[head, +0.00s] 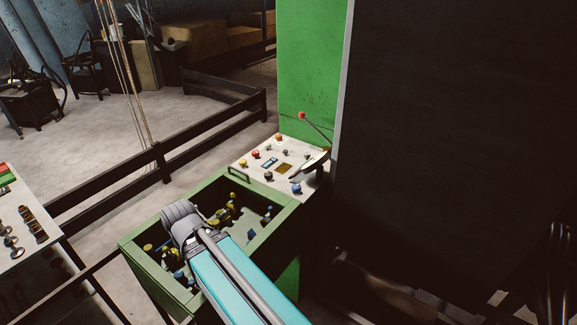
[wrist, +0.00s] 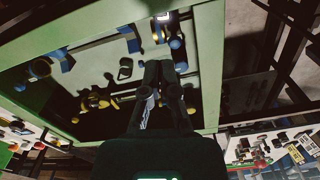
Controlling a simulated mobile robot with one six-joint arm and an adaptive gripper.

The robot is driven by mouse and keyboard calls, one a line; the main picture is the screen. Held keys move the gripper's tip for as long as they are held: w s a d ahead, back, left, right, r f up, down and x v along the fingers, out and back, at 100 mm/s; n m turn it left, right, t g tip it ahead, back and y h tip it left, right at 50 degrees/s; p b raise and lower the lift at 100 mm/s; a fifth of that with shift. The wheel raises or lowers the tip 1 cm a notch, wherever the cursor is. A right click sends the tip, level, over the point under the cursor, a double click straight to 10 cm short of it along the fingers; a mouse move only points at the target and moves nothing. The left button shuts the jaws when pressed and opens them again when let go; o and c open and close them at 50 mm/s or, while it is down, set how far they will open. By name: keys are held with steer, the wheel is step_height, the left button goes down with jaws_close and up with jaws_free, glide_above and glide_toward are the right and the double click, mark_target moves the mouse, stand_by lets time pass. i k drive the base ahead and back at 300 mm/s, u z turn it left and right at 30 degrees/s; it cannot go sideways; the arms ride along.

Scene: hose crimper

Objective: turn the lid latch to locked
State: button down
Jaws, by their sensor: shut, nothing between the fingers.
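A green open box (head: 276,226) stands in the middle of the head view, with several yellow and blue fittings inside it. My gripper (wrist: 159,68) shows in the wrist view, its two dark fingers shut and empty, reaching over the box interior near the green rim (wrist: 211,70). In the head view my wrist covers part of the box and hides the fingers. A dark loop handle (head: 238,173) sits at the box's far edge. I cannot tell which part is the lid latch or how it is turned. A blue-and-yellow fitting (wrist: 175,43) lies just beyond the fingertips.
A pale control panel (head: 250,160) with coloured knobs adjoins the box, and a red-tipped lever (head: 302,115) rises behind it. A large dark panel (head: 455,130) blocks the right side. Dark rails (head: 110,186) run along the left. Another table with parts (head: 20,235) stands far left.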

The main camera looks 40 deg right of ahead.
mark_target(268, 174)
steer(key=k, duration=1.35)
steer(key=z, duration=0.15)
steer(key=i, duration=0.5)
steer(key=z, duration=0.65)
steer(key=i, duration=1.05)
